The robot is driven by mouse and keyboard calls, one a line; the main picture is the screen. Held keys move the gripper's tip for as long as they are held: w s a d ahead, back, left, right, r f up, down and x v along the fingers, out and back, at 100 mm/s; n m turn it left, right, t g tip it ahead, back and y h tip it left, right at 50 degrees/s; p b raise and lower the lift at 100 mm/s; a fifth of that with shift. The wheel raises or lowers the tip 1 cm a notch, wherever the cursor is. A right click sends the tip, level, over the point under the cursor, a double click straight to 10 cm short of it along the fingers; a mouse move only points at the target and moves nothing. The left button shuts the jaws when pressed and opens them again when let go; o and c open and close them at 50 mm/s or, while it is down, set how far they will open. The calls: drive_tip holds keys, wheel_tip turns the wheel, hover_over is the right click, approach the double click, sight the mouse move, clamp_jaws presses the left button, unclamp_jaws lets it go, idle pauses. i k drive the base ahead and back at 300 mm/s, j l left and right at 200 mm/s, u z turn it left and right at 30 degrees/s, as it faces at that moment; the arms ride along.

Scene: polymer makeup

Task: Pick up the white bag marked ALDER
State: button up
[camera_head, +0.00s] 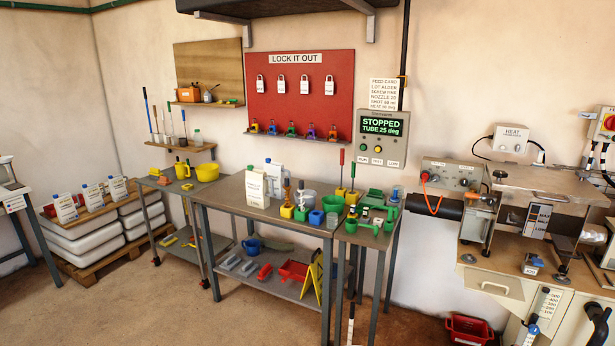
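Several white bags are in view, and their printing is too small to read, so I cannot tell which is marked ALDER. One white bag (257,189) stands upright on the central grey table (228,196), with small greenish print on its front. Another white bag (273,177) with a dark mark stands just behind it and is partly hidden. My gripper is not in view.
Yellow, blue and green tools and tubs crowd the table's right side and the adjoining stand (368,236). A trolley with a yellow bowl (207,172) stands left of the table. The machine (535,220) fills the right. Brown floor (170,310) is open in front.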

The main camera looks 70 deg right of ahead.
sight(275, 170)
drive_tip(key=i+l+z, duration=0.55)
drive_tip(key=i+z, duration=0.75)
drive_tip(key=i+j+z, duration=0.15)
drive_tip(key=i+z, duration=0.3)
drive_tip(key=i+j+z, duration=0.25)
drive_tip(key=i+z, duration=0.2)
drive_tip(key=i+j+z, duration=0.45)
drive_tip(key=i+l+u, duration=0.1)
drive_tip(key=i+l, duration=1.2)
